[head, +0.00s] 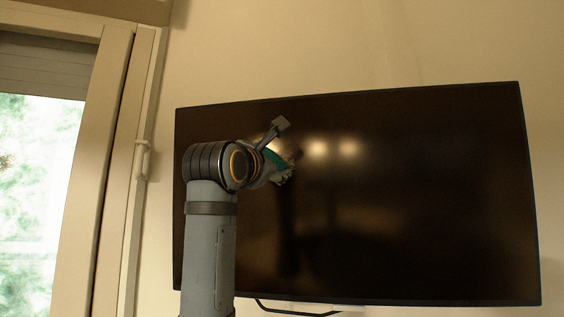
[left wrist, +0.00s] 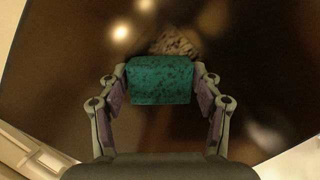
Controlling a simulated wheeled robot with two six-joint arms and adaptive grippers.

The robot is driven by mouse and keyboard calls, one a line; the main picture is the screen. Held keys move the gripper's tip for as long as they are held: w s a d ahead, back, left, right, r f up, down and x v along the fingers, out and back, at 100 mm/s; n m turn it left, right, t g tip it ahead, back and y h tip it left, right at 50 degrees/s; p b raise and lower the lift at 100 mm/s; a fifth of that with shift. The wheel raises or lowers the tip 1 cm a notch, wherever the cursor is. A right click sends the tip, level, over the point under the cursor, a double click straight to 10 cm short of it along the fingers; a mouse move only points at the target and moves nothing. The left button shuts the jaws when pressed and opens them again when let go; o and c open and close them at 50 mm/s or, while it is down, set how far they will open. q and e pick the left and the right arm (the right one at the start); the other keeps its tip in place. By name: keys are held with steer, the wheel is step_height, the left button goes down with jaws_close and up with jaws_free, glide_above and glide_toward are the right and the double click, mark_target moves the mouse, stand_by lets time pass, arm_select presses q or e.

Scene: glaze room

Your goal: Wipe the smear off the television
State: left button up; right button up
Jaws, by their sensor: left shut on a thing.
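The television (head: 420,200) is a large dark screen on the wall, and it fills much of the left wrist view (left wrist: 55,80). My left gripper (head: 285,172) is in front of its left half. In the left wrist view the gripper (left wrist: 161,85) is shut on a green speckled sponge (left wrist: 161,82). A little of the sponge (head: 272,156) shows in the head view. A greyish-brown mottled smear (left wrist: 174,43) lies on the screen just beyond the sponge; the sponge hides part of it. I cannot tell whether the sponge touches the screen. My right gripper is not in view.
A window with a pale frame (head: 95,180) and a handle (head: 142,160) is at the left. A black cable (head: 300,312) hangs below the television. Bright light reflections (head: 333,148) show on the screen. The wall (head: 350,45) around it is bare.

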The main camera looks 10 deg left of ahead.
mark_target(329, 158)
arm_select(q)
steer(key=shift+a, duration=0.15)
steer(key=shift+d+r+p, duration=0.2)
steer(key=shift+r+p, duration=0.1)
steer(key=shift+w+d, duration=0.1)
steer(key=shift+d, duration=2)
steer(key=shift+d+p, duration=0.5)
steer(key=shift+d, duration=1.25)
steer(key=shift+w+d, duration=0.1)
steer(key=shift+d, duration=0.7)
steer(key=shift+d+f+b, duration=0.3)
steer(key=shift+d+b, duration=0.45)
steer(key=shift+d, duration=0.1)
steer(key=shift+w+d+r+b, duration=0.1)
steer(key=shift+d+b, duration=0.2)
steer(key=shift+d, duration=0.3)
steer(key=shift+r, duration=0.15)
